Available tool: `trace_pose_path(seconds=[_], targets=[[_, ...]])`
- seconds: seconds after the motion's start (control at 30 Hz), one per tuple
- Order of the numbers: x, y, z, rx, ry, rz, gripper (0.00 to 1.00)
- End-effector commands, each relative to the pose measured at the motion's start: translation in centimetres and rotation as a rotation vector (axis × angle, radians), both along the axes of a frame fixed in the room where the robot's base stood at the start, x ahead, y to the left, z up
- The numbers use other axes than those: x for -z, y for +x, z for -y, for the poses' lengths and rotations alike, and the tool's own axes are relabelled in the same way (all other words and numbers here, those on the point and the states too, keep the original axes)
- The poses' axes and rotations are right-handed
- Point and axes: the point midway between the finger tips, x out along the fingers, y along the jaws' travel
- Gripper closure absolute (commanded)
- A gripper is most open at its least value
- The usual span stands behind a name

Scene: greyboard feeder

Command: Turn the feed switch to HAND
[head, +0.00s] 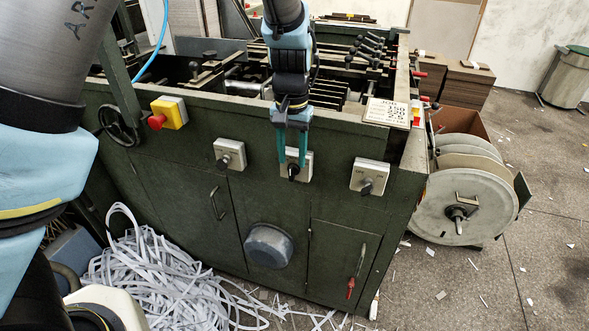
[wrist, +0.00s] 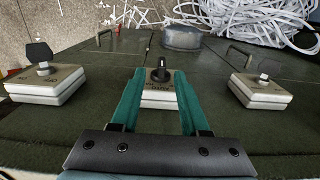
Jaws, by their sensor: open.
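Three rotary switches sit in a row on the green machine's front. The middle switch (head: 307,173) is a pale box with a black knob (wrist: 159,75). My gripper (head: 292,163) points at it with teal fingers apart. In the wrist view the open fingertips (wrist: 158,82) stand either side of the knob, and I cannot tell whether they touch it. The label by the knob is partly visible but too small to read. The left switch (head: 222,147) and right switch (head: 361,172) also have dark knobs. I cannot read which one is the feed switch.
A yellow box with a red button (head: 157,122) and a handwheel (head: 119,125) are on the left of the front. A round grey housing (head: 268,246) sticks out below. Paper strips (head: 160,275) lie on the floor; a large reel (head: 460,207) stands right.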

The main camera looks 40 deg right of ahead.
Motion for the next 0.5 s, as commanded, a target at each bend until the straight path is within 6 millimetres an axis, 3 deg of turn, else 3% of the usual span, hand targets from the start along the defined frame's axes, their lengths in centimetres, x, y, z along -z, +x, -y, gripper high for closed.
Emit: trace_pose_path(seconds=[0.2,0.5], targets=[[3.5,0.0,-0.1,-0.002,0.003,-0.001,0.55],[5.1,0.0,0.0,-0.001,-0.001,-0.001,0.55]])
